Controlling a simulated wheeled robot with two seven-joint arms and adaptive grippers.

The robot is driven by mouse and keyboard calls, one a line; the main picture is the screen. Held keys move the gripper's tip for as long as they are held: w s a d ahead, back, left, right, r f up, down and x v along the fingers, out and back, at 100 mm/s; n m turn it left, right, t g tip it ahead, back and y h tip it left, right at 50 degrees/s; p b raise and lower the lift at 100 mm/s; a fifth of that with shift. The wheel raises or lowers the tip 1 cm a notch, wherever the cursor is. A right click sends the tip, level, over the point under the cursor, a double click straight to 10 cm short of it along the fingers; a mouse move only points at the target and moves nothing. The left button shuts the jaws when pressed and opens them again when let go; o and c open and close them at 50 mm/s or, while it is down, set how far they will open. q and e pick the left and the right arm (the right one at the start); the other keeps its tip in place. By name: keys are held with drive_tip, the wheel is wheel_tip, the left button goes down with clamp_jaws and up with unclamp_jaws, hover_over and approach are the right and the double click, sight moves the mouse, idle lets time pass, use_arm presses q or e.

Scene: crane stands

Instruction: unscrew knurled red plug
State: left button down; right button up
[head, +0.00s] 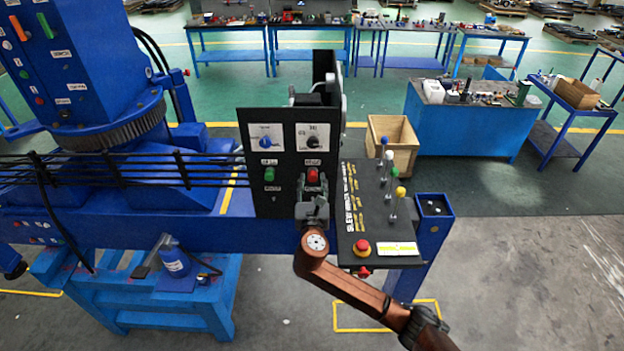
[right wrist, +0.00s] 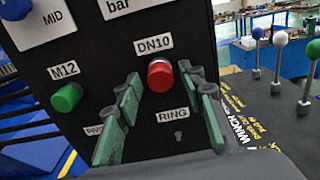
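The knurled red plug (head: 313,177) sits in the black upright panel (head: 263,203), on the right under a small label. In the right wrist view the red plug (right wrist: 160,75) shows under the label DN10 and above the label RING. My right gripper (head: 313,207) is just below and in front of the plug in the head view. In the right wrist view my right gripper (right wrist: 164,88) is open, its green-padded fingers on either side of the plug with gaps between. How deep the plug lies between the fingers is unclear. My left gripper is not in view.
A green plug (head: 269,174) under an M12 label sits left of the red one. Blue (head: 265,142) and black (head: 313,142) knobs are above. Right is a sloping console (head: 374,215) with upright ball-topped levers and a red stop button (head: 361,247).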

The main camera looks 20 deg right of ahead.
drive_tip(key=m+b, duration=0.1)
drive_tip(key=m, duration=0.2)
drive_tip(key=shift+a+f, duration=0.1)
drive_tip(key=shift+f, duration=0.1)
drive_tip(key=m+b, duration=0.1)
drive_tip(key=m, duration=0.2)
drive_tip(key=shift+f+b, duration=0.1)
drive_tip(key=shift+b, duration=0.25)
drive_tip(key=shift+m+b, duration=0.3)
drive_tip(key=shift+m, duration=0.8)
drive_tip(key=m+b, duration=0.1)
drive_tip(key=m, duration=0.1)
drive_tip(key=shift+m+b, duration=0.3)
drive_tip(key=shift+m, duration=0.1)
drive_tip(key=shift+m+b, duration=0.35)
drive_tip(key=shift+m, duration=0.65)
drive_tip(key=m+b, duration=0.2)
drive_tip(key=m, duration=0.2)
drive_tip(key=shift+r+m, duration=0.3)
drive_tip(key=shift+m, duration=0.3)
